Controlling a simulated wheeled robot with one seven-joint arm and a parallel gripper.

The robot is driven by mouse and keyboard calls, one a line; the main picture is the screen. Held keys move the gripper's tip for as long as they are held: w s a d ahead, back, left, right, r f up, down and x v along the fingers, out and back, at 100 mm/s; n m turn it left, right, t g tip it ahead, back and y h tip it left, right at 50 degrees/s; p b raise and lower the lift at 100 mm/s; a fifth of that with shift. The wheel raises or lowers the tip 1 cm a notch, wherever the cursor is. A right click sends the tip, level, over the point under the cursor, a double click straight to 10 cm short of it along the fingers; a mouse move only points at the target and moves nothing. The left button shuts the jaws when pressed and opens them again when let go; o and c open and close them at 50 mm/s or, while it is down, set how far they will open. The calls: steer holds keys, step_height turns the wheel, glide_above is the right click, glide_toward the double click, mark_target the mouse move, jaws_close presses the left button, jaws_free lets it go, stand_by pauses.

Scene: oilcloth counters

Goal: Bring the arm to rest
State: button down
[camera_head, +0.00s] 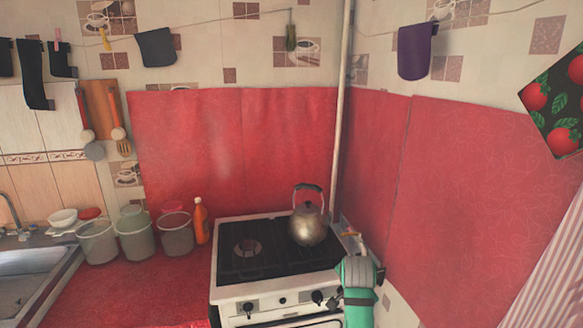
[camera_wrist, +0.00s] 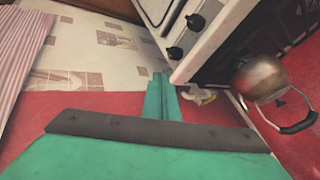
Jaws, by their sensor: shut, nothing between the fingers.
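My gripper (camera_wrist: 160,97) shows in the wrist view as two teal fingers held together, with nothing between them. In the head view, the teal end of my arm (camera_head: 358,292) is raised at the stove's front right corner; the fingertips cannot be made out there. The stove (camera_head: 222,281) is white with a black top and dark knobs. A metal kettle (camera_head: 308,226) with a dark handle stands on its back right part. The kettle also shows at the right of the wrist view (camera_wrist: 258,80), apart from the fingers.
A red-covered wall (camera_head: 480,200) rises close on my arm's right. Left of the stove, a red counter (camera_head: 130,290) holds several buckets (camera_head: 177,237) and an orange bottle (camera_head: 200,222) at the back. A sink (camera_head: 25,285) is at far left. The counter's front is clear.

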steer(key=s+a+f+n+t, duration=0.1)
steer(key=s+a+f, duration=0.3)
steer(key=f, duration=0.3)
steer(key=s+a+f+n+t+y, duration=0.1)
steer(key=s+a+f+n, duration=0.1)
steer(key=s+a+f, duration=0.4)
steer(key=s+a+f+n+t, duration=0.1)
steer(key=s+a+f, duration=0.2)
steer(key=f, duration=0.5)
steer(key=s+a+f+n+t, duration=0.1)
steer(key=s+a+f, duration=0.25)
steer(key=s, duration=0.65)
steer(key=s+a+r+n+t, duration=0.1)
steer(key=s+a+n+t, duration=0.15)
steer(key=s, duration=1.65)
steer(key=s+r+n+t+y, duration=0.1)
steer(key=s+r+n, duration=0.4)
steer(key=s+r, duration=0.8)
steer(key=s+t, duration=0.1)
steer(key=s, duration=0.1)
steer(key=shift+s+r, duration=0.3)
steer(key=shift+r, duration=0.05)
steer(key=shift+w, duration=0.15)
